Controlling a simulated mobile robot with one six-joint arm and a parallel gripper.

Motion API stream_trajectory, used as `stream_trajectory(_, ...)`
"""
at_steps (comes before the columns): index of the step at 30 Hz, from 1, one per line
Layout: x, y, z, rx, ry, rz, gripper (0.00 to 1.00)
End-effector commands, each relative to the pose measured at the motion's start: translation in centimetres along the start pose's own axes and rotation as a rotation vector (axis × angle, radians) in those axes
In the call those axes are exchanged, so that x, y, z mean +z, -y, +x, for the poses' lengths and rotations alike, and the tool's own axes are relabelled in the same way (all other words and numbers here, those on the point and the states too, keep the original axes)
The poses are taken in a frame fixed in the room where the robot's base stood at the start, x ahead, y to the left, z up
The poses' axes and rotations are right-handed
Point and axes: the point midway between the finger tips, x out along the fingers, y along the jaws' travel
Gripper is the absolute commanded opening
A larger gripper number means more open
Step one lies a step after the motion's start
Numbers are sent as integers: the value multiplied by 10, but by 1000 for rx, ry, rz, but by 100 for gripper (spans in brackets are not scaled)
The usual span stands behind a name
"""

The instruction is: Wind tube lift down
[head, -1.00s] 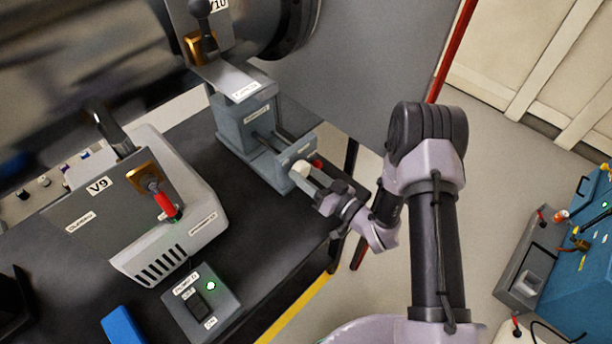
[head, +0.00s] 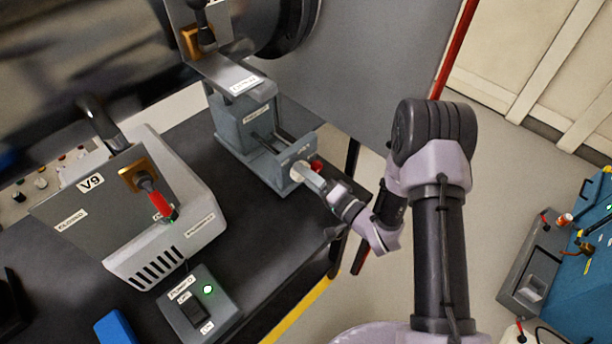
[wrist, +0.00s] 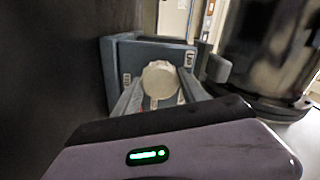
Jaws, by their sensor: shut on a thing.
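The tube lift (head: 262,150) is a blue-grey screw jack on the dark bench, below the end of the large tube. Its pale round knob (wrist: 160,80) faces me in the wrist view, on the front of the lift body (wrist: 122,62). My gripper (head: 304,172) is at the front of the lift, shut on the knob, with one finger on each side. A red part (head: 316,165) sits at the lift's front beside the gripper. In the head view the fingers hide most of the knob.
The grey V9 pump box (head: 140,215) with a red-handled lever stands left on the bench. A switch box (head: 200,303) with a green light is in front. Open floor lies right of the bench, with blue equipment (head: 590,260) at far right.

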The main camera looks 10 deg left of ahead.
Motion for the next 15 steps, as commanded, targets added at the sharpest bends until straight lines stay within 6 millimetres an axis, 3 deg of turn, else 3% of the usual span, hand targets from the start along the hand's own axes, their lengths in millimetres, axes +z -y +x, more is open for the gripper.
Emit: stream_trajectory(15,0,0,0,1,0,85,9)
